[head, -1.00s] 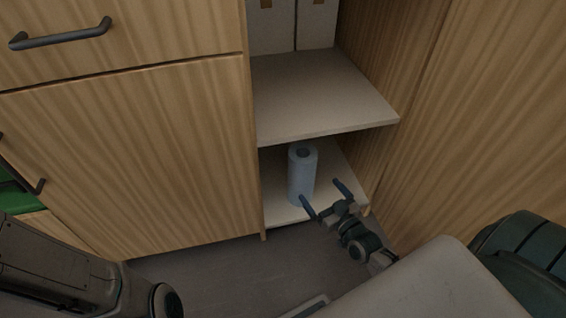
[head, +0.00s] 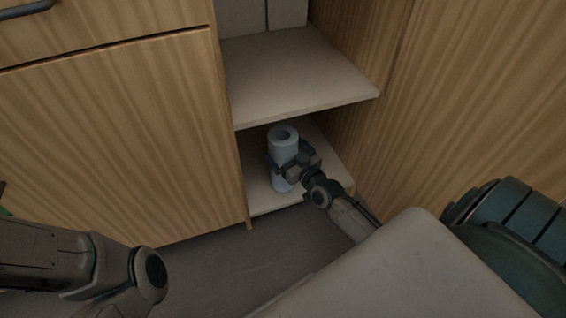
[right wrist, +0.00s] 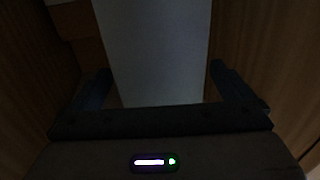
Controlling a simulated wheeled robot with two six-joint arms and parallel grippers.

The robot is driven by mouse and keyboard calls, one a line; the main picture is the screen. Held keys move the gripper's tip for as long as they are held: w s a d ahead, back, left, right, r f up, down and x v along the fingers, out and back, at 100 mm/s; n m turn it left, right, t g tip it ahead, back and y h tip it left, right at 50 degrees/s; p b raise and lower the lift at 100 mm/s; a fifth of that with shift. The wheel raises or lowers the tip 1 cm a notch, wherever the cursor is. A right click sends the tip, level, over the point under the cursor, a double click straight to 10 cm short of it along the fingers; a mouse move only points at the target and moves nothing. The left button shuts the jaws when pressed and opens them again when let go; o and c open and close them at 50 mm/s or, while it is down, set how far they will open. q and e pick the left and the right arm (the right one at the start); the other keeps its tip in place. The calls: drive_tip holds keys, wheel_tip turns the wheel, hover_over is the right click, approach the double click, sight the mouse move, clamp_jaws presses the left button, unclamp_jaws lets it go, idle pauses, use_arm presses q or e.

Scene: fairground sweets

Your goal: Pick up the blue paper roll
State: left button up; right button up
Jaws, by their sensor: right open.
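The blue paper roll (head: 283,143) stands upright on the bottom shelf (head: 262,196) of the open cupboard. My right gripper (head: 287,161) is at the roll, with its open fingers on either side of it, around the middle of its height. In the right wrist view the roll (right wrist: 153,50) fills the space between the two fingers (right wrist: 160,88), with a visible gap at least on the left. The picture there is dark, so contact is hard to judge. My left gripper is out of view; only my left arm shows at the lower left.
The middle shelf (head: 300,75) hangs over the roll and my right gripper. A wooden cupboard side wall (head: 420,110) rises to the right, and a wooden door front (head: 110,140) lies to the left. The dark floor (head: 230,270) in front is clear.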

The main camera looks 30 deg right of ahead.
drive_tip(key=shift+w, duration=0.5)
drive_tip(key=c, duration=1.4)
drive_tip(key=shift+r, duration=0.15)
